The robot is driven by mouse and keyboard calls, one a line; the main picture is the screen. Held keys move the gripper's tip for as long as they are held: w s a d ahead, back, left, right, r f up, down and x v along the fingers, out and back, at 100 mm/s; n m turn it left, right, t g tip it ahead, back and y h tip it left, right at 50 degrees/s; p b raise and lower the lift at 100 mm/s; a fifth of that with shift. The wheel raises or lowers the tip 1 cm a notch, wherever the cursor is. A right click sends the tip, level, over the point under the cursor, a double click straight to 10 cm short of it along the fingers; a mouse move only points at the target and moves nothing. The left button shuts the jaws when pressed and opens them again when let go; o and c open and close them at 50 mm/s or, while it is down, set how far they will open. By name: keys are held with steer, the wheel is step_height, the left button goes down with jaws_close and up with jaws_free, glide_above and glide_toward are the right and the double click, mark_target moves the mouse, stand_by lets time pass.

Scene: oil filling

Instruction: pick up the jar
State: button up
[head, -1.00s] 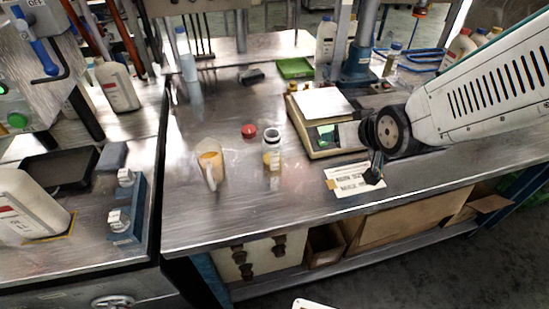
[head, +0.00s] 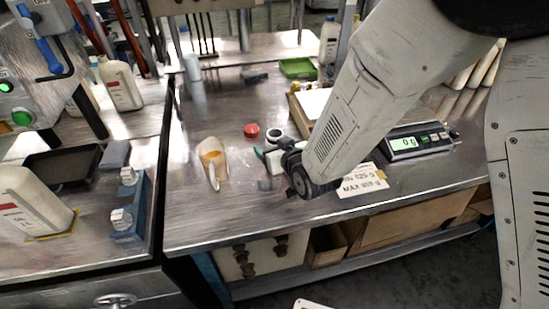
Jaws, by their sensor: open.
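The jar (head: 272,134) stands on the metal bench, its pale round rim showing just behind my gripper. Most of its body is hidden by the gripper and arm. My gripper (head: 267,157) is open and low over the bench at the jar, its dark fingers pointing left. I cannot tell whether the jar is between the fingers or only behind them. A red cap (head: 251,130) lies on the bench just left of the jar.
A scale reading 0 g (head: 418,141) and a printed card (head: 362,181) lie to the right. A green tray (head: 297,68) is at the back. The bench front is clear.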

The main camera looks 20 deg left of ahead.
steer(key=shift+x, duration=0.85)
steer(key=shift+r, duration=0.1)
steer(key=c, duration=1.1)
steer(key=shift+r, duration=0.1)
